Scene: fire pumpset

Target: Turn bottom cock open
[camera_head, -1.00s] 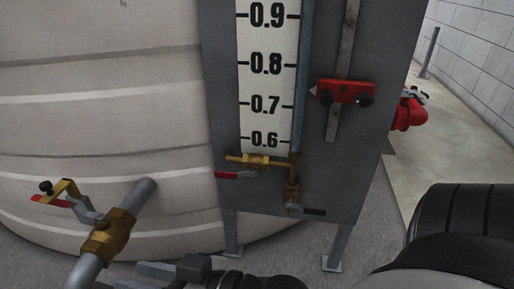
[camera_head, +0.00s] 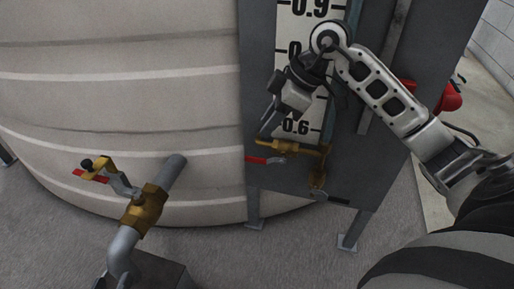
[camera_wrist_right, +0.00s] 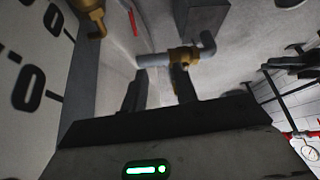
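The brass gauge fitting (camera_head: 297,148) at the foot of the scale has a red-handled cock (camera_head: 265,160) on its left. A lower black-handled cock (camera_head: 333,198) hangs below it, its dark lever pointing right. My right gripper (camera_head: 268,104) is in front of the scale, above the brass fitting, apart from both handles. In the wrist view its two fingers (camera_wrist_right: 160,88) are spread with nothing held between them. Part of a brass fitting (camera_wrist_right: 90,18) shows there at upper left. My left gripper is not in view.
A brass pipe valve (camera_head: 143,207) with a red and yellow handle juts from the tank (camera_head: 120,70) at left. The grey gauge panel (camera_head: 262,60) stands on thin legs. Another red part (camera_head: 449,98) is beyond its right side. Open floor lies below the panel.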

